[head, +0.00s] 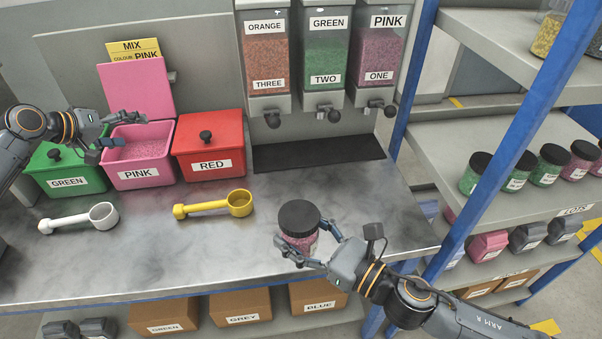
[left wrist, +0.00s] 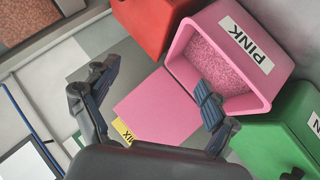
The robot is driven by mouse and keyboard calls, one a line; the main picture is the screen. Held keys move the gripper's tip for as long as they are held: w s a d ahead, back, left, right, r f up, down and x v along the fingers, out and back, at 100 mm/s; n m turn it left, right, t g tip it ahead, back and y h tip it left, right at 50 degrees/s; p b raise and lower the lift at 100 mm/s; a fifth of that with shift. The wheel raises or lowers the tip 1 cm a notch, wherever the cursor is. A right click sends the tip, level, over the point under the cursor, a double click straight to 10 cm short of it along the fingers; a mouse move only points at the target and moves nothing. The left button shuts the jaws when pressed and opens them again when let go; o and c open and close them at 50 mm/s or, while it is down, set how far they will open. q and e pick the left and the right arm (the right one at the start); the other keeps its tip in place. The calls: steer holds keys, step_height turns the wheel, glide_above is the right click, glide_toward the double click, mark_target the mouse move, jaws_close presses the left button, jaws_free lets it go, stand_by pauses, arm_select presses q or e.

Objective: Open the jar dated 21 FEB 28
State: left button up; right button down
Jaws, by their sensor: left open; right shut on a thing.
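A jar with pink contents (head: 302,246) and a black lid (head: 298,217) is near the worktop's front edge in the head view. The lid is on. No date is readable on it. My right gripper (head: 305,238) is shut around the jar body below the lid. My left gripper (head: 112,130) is open and empty at the pink bin, far left of the jar; its spread fingers also show in the left wrist view (left wrist: 152,98). Several more black-lidded jars, one of them here (head: 475,173), stand on the right shelf, their labels too small to read.
The pink bin (head: 142,177) has its lid up and pink grains inside. Closed green (head: 67,180) and red (head: 209,164) bins flank it. A white scoop (head: 78,220) and a yellow scoop (head: 214,205) lie on the worktop. Three dispensers (head: 323,62) hang behind. A blue post (head: 520,110) stands right.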

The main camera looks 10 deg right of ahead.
arm_select(q)
steer(key=s+d+r+m+g+h, duration=0.1)
steer(key=d+r+m, duration=0.15)
steer(key=d, duration=0.35)
steer(key=s+d+r+m+g, duration=0.1)
steer(key=s+d+m+g, duration=0.15)
steer(key=d, duration=0.25)
steer(key=s+d+r+m+h, duration=0.1)
steer(key=d+m, duration=0.2)
steer(key=d, duration=0.3)
steer(key=m+g+y, duration=0.5)
steer(key=m+y, duration=0.3)
steer(key=m, duration=2.1)
glide_toward(301, 215)
steer(key=shift+w+d+f, duration=0.2)
steer(key=shift+w+f, duration=0.15)
steer(key=shift+w, duration=0.05)
steer(key=shift+s+f+m, duration=0.2)
steer(key=shift+s+m, duration=0.1)
steer(key=shift+m, duration=0.1)
step_height(301, 215, down, 8)
steer(key=shift+r, duration=0.15)
